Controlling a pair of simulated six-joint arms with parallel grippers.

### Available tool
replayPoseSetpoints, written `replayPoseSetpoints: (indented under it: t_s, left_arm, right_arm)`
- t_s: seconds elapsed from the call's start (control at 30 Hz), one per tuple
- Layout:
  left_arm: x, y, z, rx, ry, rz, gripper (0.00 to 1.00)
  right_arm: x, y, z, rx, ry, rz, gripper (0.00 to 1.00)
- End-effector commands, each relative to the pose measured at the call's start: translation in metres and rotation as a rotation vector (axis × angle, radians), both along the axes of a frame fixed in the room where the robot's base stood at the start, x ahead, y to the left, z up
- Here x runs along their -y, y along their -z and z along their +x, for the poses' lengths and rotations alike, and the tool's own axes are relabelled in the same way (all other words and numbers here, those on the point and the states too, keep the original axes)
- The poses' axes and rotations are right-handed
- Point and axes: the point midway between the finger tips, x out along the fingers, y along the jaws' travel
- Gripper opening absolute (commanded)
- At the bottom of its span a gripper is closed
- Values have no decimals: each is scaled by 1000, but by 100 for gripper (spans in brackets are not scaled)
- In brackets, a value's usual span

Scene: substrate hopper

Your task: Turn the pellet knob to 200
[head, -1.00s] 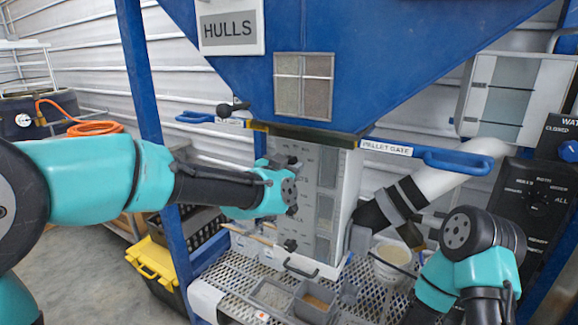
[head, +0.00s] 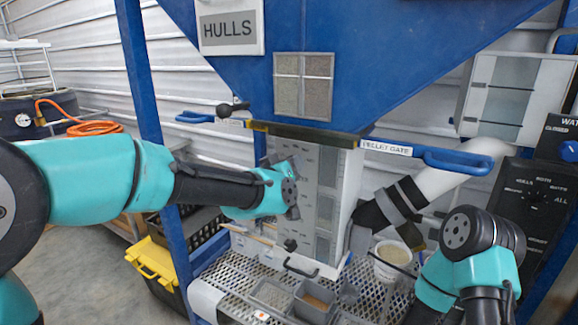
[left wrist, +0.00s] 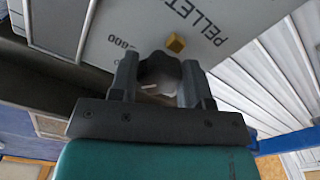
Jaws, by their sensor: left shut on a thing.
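The pellet knob (left wrist: 160,70) is dark and round, with a pale pointer line, on a grey panel face marked PELLET (left wrist: 190,20). My left gripper (left wrist: 160,88) has its two fingers on either side of the knob and is shut on it. A small yellow marker (left wrist: 175,42) sits beside the knob, and a 600 mark (left wrist: 126,45) is printed near it. I cannot read the pointer's value. In the head view my left gripper (head: 288,190) is at the front of the light panel (head: 328,185) and hides the knob. My right arm shows at lower right, its fingers out of view.
The blue hopper (head: 340,50) hangs above, with a blue pellet gate handle (head: 455,161) to the right. A white bucket (head: 388,272) stands under the pipe. Grey trays (head: 270,296) sit on the mesh shelf (head: 215,275). A control box (head: 530,215) stands at right.

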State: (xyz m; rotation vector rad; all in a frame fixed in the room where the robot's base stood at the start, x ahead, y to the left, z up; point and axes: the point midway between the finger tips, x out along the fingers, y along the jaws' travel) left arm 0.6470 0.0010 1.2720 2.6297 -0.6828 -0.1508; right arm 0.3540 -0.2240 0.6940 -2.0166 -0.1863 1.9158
Motion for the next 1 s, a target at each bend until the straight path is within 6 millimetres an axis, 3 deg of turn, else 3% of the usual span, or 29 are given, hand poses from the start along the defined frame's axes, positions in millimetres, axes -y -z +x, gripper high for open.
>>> replayPoseSetpoints:
  t_s: [1.0]
  left_arm:
    - [0, -1, 0, -469, 0, -841, 20]
  right_arm:
    - [0, 0, 0, 0, 0, 0, 0]
